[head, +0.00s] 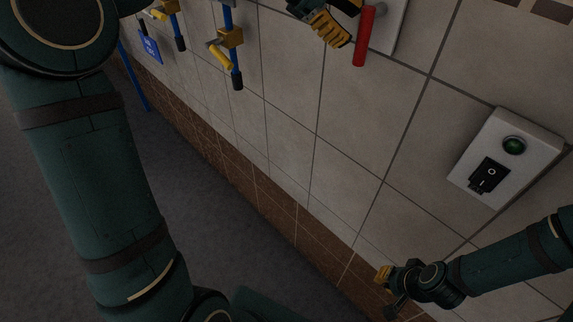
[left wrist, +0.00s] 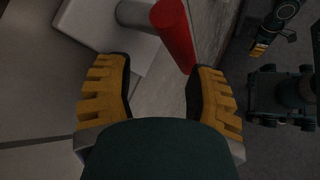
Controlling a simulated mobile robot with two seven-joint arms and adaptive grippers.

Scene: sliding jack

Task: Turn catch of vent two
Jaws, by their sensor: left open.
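A red handle (head: 364,36) hangs from a round grey stub on a white wall plate (head: 391,24) at the top of the head view. My left gripper (head: 338,18) is just left of this handle, with yellow ribbed fingers. In the left wrist view the red handle (left wrist: 173,32) lies beyond the open fingers (left wrist: 158,66), toward the right one; contact cannot be judged. My right gripper (head: 386,283) is small at the lower right, near the wall, its opening unclear. No label marks vent two, and I cannot tell whether the red handle is its catch.
Blue pipes with yellow valve handles (head: 221,56) are on the wall at the upper left, near a blue tag (head: 150,47). A white switch box (head: 507,160) with a green light is at the right. The tiled wall between is clear.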

